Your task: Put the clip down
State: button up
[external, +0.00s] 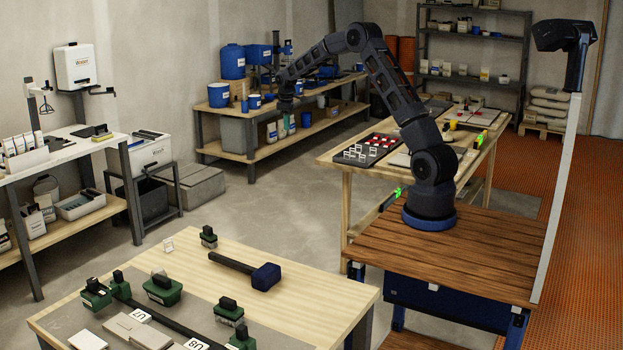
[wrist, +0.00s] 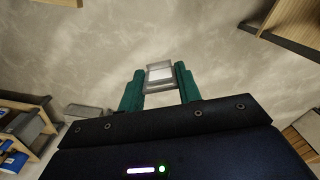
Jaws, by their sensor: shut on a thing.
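My gripper (wrist: 160,92) shows two green fingers in the wrist view, shut on a pale grey-white clip (wrist: 159,74). The clip sits between the fingertips, with only blurred concrete floor behind it. In the external view my gripper (external: 286,118) hangs from the raised, outstretched arm, high over the room and apart from any tabletop near me. The held clip is too small to make out there. Several white clips (external: 357,153) stand in a dark tray on the right table.
The front table (external: 215,285) holds green-based tools, a blue-headed mallet (external: 265,276), tiles and a dark bar. The right table (external: 335,158) carries the dark tray (external: 384,140) and other items. A rear workbench (external: 215,152) holds blue buckets. Open floor lies between the tables.

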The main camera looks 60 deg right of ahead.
jog(key=s+d+m, duration=0.1)
jog(key=s+d, duration=0.5)
jog(key=d, duration=0.4)
jog(key=s+d+m, duration=0.2)
jog(key=s+d, duration=0.3)
jog(key=d, duration=0.5)
jog(key=m, duration=0.2)
send_over(368, 160)
jog(key=f, duration=2)
jog(key=shift+w+d+f, duration=0.1)
jog(key=shift+d+f, duration=0.1)
jog(key=shift+d, duration=0.1)
jog(key=shift+f, duration=0.15)
jog(key=o, duration=1)
jog(key=shift+c, duration=0.2)
